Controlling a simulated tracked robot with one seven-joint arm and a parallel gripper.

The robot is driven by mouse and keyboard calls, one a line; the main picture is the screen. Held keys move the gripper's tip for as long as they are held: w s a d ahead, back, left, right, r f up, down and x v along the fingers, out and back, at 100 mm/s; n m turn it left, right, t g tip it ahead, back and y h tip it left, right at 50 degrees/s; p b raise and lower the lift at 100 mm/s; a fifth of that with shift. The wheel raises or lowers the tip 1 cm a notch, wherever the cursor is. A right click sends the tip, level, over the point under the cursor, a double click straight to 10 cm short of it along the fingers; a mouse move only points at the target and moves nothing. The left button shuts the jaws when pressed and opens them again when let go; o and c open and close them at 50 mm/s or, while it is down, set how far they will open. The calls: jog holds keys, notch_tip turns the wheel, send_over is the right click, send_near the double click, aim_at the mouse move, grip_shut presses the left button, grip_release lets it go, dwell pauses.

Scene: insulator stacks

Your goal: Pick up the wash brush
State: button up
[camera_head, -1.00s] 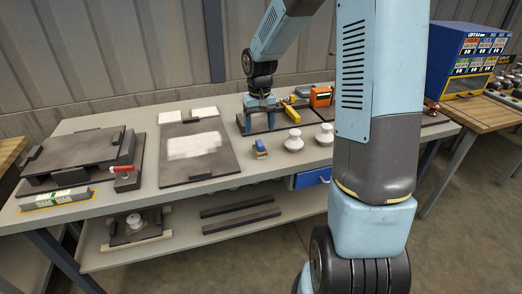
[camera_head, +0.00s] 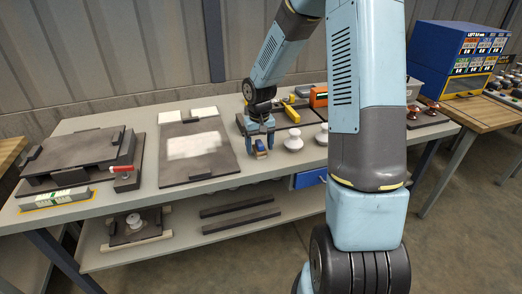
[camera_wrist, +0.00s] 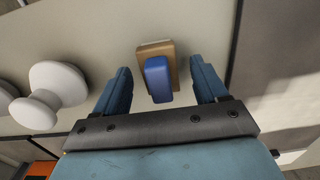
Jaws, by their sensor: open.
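The wash brush (camera_wrist: 158,78) has a blue handle on a tan block and lies on the bench top. In the wrist view it sits between my two open fingers, with a gap on both sides. In the head view my gripper (camera_head: 260,142) is low over the brush (camera_head: 261,147), near the front edge of the bench, and partly covers it. My gripper (camera_wrist: 160,88) also shows in the wrist view, fingers spread and empty.
White insulators (camera_head: 293,140) stand just right of the brush; one shows large at left in the wrist view (camera_wrist: 48,92). A dark board (camera_head: 195,150) with a white sheet lies to the left. The bench's front edge (camera_head: 180,196) is close.

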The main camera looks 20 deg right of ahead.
aim_at(259, 142)
jog(key=c, duration=1.3)
jog(key=shift+o, duration=0.2)
jog(key=shift+r, duration=0.1)
jog(key=shift+r, duration=0.25)
notch_tip(259, 142, up, 2)
jog(key=shift+r, duration=0.25)
jog(key=s+r, duration=0.9)
jog(key=s, duration=0.5)
jog(key=shift+r, duration=0.4)
jog(key=shift+d, duration=0.1)
